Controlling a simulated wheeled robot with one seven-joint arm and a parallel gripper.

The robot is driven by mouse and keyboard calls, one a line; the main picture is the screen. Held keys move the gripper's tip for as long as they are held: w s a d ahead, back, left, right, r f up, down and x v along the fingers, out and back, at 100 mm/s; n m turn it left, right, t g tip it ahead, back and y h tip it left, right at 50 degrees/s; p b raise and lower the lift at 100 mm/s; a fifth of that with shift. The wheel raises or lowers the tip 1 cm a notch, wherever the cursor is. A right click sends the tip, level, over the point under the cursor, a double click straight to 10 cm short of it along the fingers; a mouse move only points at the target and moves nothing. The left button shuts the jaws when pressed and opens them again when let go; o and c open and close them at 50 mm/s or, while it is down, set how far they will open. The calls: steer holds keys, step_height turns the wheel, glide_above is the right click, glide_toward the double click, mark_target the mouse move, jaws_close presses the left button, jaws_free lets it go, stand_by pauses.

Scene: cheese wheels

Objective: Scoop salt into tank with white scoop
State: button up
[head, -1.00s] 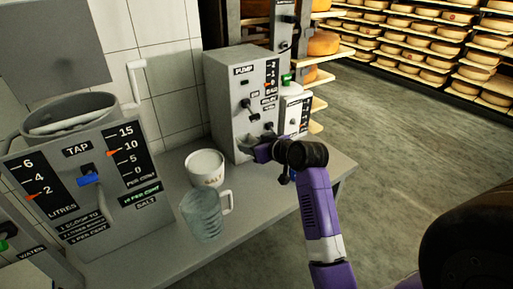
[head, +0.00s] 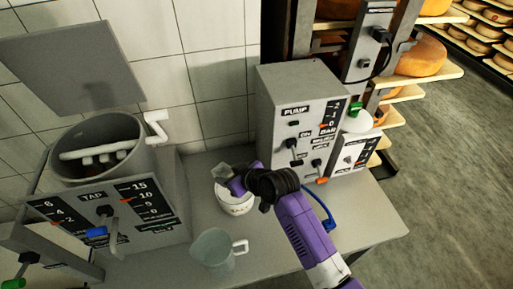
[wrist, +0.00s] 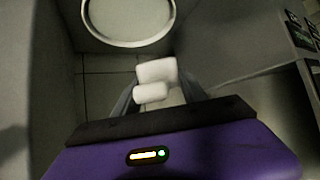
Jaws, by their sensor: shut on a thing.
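The grey tank (head: 152,165) stands at the left with its lid raised and a white paddle (head: 95,153) inside its mouth. Its front panel carries litre and salt gauges. The white salt tub (head: 236,208) stands on the bench right of the tank, partly hidden by my gripper. My gripper (head: 228,178) is over the tub's rim. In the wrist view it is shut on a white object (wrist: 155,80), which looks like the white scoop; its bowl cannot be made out. Whether it holds salt cannot be told.
A clear jug (head: 215,250) with a handle stands in front of the tub. The grey pump box (head: 300,110) stands behind and right of my gripper, with a smaller white box (head: 352,152) beside it. The bench (head: 365,215) is bare at the right.

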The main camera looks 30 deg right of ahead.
steer(key=shift+w+d+f, duration=0.1)
steer(key=shift+d+f, duration=0.2)
steer(key=shift+d, duration=0.2)
steer(key=shift+w+d+f, duration=0.1)
steer(key=shift+d+f, duration=0.15)
steer(key=shift+d, duration=0.25)
steer(key=shift+w+d+g+h, duration=0.1)
steer(key=shift+d+g+h, duration=0.2)
steer(key=shift+d, duration=0.05)
steer(key=shift+f+b, duration=2.85)
steer(key=shift+f, duration=0.45)
step_height(320, 180, up, 8)
steer(key=p, duration=0.7)
